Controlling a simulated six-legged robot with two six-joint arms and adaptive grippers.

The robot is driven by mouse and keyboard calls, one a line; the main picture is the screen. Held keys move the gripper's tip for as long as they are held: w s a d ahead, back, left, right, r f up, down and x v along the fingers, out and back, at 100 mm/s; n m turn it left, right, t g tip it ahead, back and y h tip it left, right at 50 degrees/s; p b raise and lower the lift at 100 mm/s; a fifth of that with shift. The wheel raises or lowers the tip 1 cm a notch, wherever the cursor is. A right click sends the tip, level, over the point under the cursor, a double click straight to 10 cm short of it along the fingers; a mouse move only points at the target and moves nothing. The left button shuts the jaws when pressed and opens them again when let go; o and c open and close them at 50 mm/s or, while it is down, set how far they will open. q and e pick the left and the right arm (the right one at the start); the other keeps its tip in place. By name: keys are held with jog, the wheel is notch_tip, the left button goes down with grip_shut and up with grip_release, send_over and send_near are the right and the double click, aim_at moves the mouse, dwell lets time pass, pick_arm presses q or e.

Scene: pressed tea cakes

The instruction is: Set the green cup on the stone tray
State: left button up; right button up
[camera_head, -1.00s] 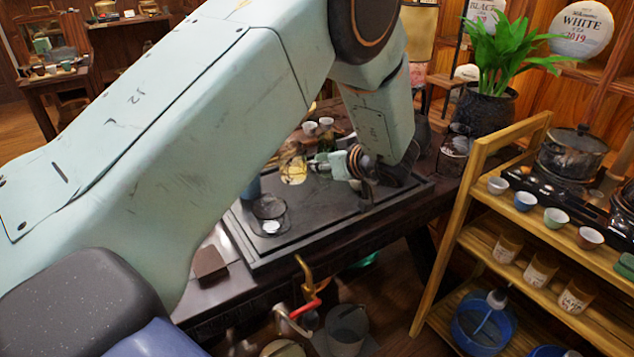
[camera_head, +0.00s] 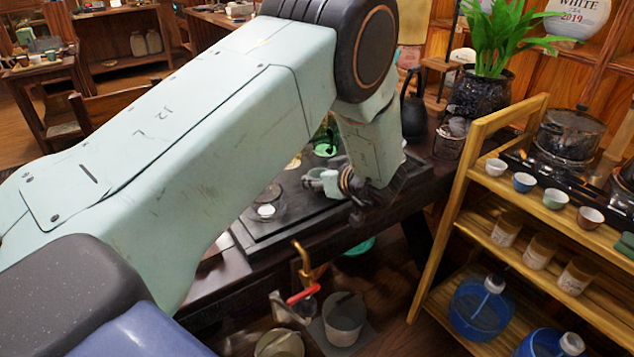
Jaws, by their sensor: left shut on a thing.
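My left gripper (camera_head: 330,181) is shut on a small pale green thing that looks like the green cup (camera_head: 315,178). It is partly hidden by the fingers. The gripper is over the right part of the dark stone tray (camera_head: 262,238); I cannot tell whether the cup touches the tray. My left arm covers the tray's left part. Another pale green cup (camera_head: 556,198) stands on the wooden shelf at the right. My right gripper is not in view.
A clear glass vessel (camera_head: 268,203) stands on the tray left of the gripper. A bright green object (camera_head: 326,142) is behind it. A black kettle (camera_head: 414,115) and a potted plant (camera_head: 482,95) stand behind. The wooden shelf (camera_head: 455,190) rises at the right.

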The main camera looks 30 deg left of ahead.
pick_arm(q)
jog(key=shift+w+f, duration=0.1)
jog(key=shift+f, duration=0.4)
jog(key=shift+w, duration=0.2)
jog(key=shift+s+f, duration=0.15)
jog(key=shift+s, duration=0.1)
jog(key=o, duration=0.7)
jog(key=shift+c, duration=0.2)
jog(key=o, duration=0.3)
jog(key=shift+w+f, duration=0.15)
jog(key=shift+w, duration=0.05)
jog(key=shift+o, duration=1)
jog(key=shift+s, duration=0.1)
